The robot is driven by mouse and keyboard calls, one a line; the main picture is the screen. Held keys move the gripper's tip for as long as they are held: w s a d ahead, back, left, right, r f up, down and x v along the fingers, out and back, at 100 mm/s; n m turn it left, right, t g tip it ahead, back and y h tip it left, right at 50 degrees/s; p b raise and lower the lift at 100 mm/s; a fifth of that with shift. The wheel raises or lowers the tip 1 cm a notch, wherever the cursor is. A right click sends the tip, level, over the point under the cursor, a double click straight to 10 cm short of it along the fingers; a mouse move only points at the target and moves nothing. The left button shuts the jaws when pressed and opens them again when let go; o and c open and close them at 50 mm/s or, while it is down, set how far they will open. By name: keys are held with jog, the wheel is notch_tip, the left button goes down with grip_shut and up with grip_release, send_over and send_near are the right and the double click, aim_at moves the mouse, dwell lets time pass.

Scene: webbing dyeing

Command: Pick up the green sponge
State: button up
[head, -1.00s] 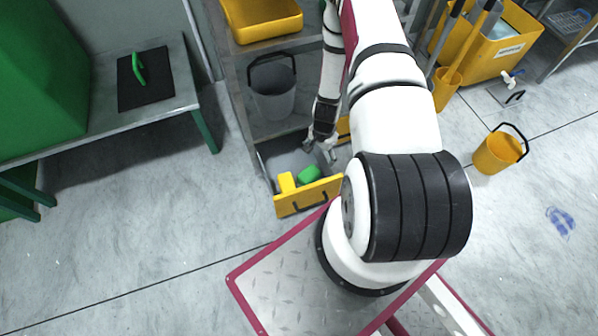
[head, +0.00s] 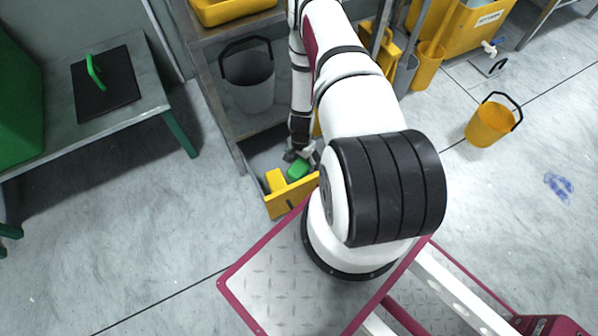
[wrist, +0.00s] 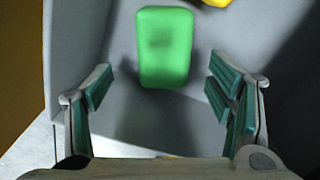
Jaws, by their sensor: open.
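The green sponge (head: 299,169) lies in an open drawer with a yellow front (head: 292,196), low in the grey shelf unit. In the wrist view the sponge (wrist: 164,47) is a rounded green block on the grey drawer floor, just beyond my fingertips and roughly centred between them. My gripper (wrist: 158,84) is open and empty, with its teal-padded fingers spread to either side. In the head view my gripper (head: 301,152) is over the drawer, close to the sponge. I cannot tell its exact height above the drawer floor.
A yellow block (head: 275,181) lies left of the sponge in the drawer. The drawer walls are close around my gripper. A grey bucket (head: 248,78) stands on the shelf above. A yellow bucket (head: 492,122) stands on the floor at right.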

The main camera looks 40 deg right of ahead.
aim_at(299, 167)
jog(key=shift+w+a+f+b, duration=0.15)
jog(key=shift+f+b, duration=0.65)
jog(key=shift+f, duration=0.55)
jog(key=shift+w+a+f+b, duration=0.1)
jog(key=shift+f+b, duration=0.65)
jog(key=shift+f, duration=0.6)
jog(key=shift+r, duration=0.1)
jog(key=c, duration=1.2)
notch_tip(299, 167, up, 18)
jog(key=p, duration=0.7)
